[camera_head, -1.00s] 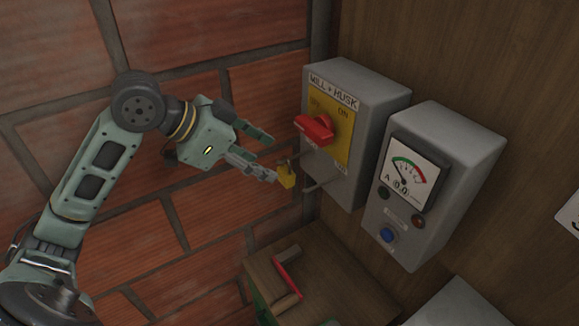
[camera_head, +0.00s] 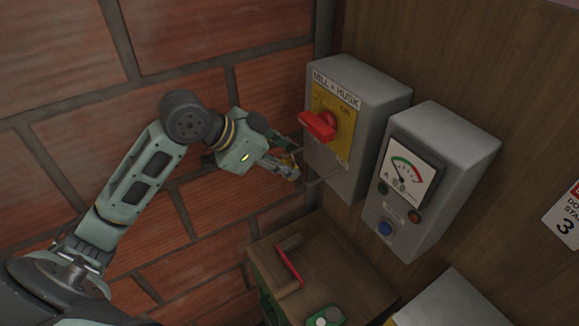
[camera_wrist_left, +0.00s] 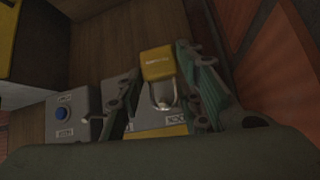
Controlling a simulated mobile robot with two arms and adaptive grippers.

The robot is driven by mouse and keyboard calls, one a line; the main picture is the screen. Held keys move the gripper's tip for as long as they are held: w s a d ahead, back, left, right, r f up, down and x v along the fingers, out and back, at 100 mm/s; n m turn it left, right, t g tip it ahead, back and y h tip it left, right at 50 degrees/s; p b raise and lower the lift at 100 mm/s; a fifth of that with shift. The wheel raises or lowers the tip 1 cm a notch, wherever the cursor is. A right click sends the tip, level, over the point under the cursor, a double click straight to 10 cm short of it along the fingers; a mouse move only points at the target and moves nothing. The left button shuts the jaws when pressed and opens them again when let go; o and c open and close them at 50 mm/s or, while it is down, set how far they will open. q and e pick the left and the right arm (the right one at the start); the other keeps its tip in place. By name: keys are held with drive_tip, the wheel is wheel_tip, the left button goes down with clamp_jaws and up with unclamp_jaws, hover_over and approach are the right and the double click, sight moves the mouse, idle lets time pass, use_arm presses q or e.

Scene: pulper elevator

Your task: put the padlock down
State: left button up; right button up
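The padlock (camera_wrist_left: 158,64) has a yellow body and a metal shackle. In the left wrist view it sits between the two fingertips, its shackle pointing down the picture. In the head view only a little yellow of it shows between the fingers. My left gripper (camera_head: 289,158) is at the left side of the grey "MILL + HUSK" switch box (camera_head: 379,95); its fingers look closed on the padlock body, with hardly any gap in the left wrist view (camera_wrist_left: 158,62). A red rotary handle (camera_head: 318,126) is on the box's yellow plate. My right gripper is not in view.
A small wooden table (camera_head: 345,275) stands below the boxes, with a red-edged tool (camera_head: 288,264) and a green item (camera_head: 325,316) on it. Bare wood lies between them. A grey meter box (camera_head: 452,165) hangs to the right. A brick wall is behind my arm.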

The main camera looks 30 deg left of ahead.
use_arm(q)
drive_tip(key=shift+c, duration=0.9)
drive_tip(key=c, duration=0.4)
drive_tip(key=shift+r, duration=0.1)
clamp_jaws()
drive_tip(key=shift+r, duration=0.1)
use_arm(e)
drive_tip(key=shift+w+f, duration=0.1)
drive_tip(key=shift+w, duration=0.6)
